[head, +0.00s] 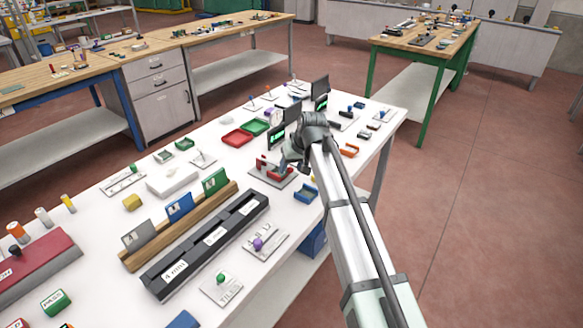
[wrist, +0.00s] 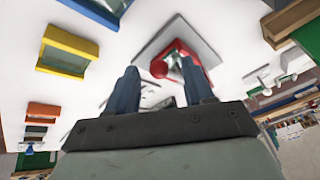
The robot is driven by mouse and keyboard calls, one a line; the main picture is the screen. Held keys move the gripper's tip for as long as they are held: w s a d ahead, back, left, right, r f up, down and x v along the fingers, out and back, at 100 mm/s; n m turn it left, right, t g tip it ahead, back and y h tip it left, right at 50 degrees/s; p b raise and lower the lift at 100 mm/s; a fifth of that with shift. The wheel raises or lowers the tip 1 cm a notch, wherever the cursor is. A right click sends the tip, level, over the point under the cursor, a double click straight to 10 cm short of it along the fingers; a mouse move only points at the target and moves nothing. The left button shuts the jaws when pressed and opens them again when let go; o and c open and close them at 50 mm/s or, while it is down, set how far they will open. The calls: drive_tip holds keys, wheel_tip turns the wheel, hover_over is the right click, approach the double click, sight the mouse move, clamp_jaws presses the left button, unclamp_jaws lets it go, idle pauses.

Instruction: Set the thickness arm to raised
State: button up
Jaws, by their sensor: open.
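A red fixture (head: 273,171) on a grey base plate sits on the white table in the head view, and seems to be the thickness device. In the wrist view my gripper (wrist: 160,72) is open, with nothing held between the two fingers. The knob appears just beyond the gap; contact cannot be told.
A blue tray (head: 306,192) and an orange tray (head: 349,150) lie right of the fixture. Red and green trays (head: 237,137) lie behind-left. A slotted wooden rack (head: 135,262) and long black tray (head: 160,281) are at the front left.

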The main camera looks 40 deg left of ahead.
drive_tip(key=shift+a+f, duration=0.15)
drive_tip(key=shift+f, duration=0.25)
clamp_jaws()
idle(0.4)
